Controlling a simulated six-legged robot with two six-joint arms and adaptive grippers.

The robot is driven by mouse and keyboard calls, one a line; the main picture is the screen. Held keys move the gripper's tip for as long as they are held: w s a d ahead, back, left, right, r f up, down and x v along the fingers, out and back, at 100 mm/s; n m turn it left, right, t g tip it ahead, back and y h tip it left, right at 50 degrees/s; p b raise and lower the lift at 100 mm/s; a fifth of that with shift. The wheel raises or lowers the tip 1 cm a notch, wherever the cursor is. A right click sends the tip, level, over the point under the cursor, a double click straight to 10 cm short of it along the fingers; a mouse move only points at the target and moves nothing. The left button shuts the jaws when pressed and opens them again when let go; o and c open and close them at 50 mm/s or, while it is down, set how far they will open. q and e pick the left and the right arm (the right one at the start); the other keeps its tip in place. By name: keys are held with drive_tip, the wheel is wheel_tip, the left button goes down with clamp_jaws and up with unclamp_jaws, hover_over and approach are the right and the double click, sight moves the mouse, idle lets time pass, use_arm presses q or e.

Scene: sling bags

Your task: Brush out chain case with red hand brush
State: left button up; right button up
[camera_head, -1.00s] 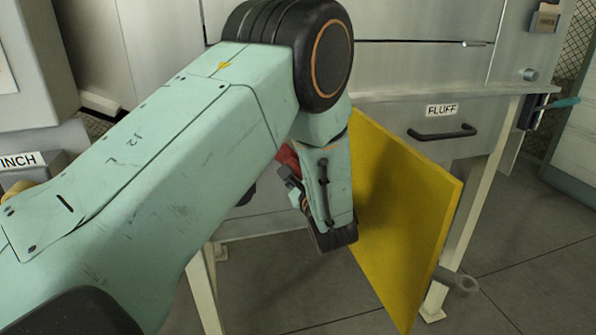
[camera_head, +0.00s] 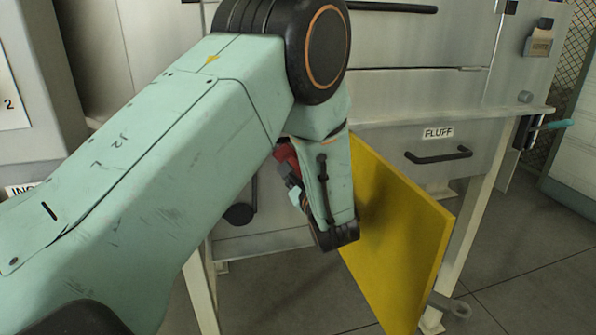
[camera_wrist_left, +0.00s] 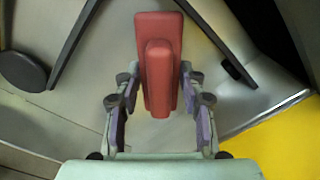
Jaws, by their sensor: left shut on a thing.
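My left gripper (camera_head: 296,188) is shut on a red hand brush (camera_head: 286,156), mostly hidden behind the gripper and wrist in the head view. In the left wrist view the brush (camera_wrist_left: 158,62) shows its red back and grip between the two fingers of the gripper (camera_wrist_left: 160,98); its bristles are not visible. A yellow panel (camera_head: 400,225) stands open beside the gripper, on its right. I cannot make out the chain case interior; my arm and the panel cover that part of the machine. My right gripper is not in view.
A round black knob (camera_head: 239,214) sits left of the gripper. Pale machine legs (camera_head: 470,225) stand on the grey tiled floor. A teal-handled tool (camera_head: 552,126) hangs at the right.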

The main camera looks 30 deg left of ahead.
use_arm(q)
drive_tip(key=shift+a+f+b, duration=0.1)
drive_tip(key=shift+f+b, duration=4.45)
drive_tip(key=shift+f, duration=2.4)
drive_tip(key=shift+s+d, duration=0.3)
drive_tip(key=shift+d, duration=0.25)
clamp_jaws()
drive_tip(key=shift+p+v, duration=0.8)
drive_tip(key=shift+v, duration=1.6)
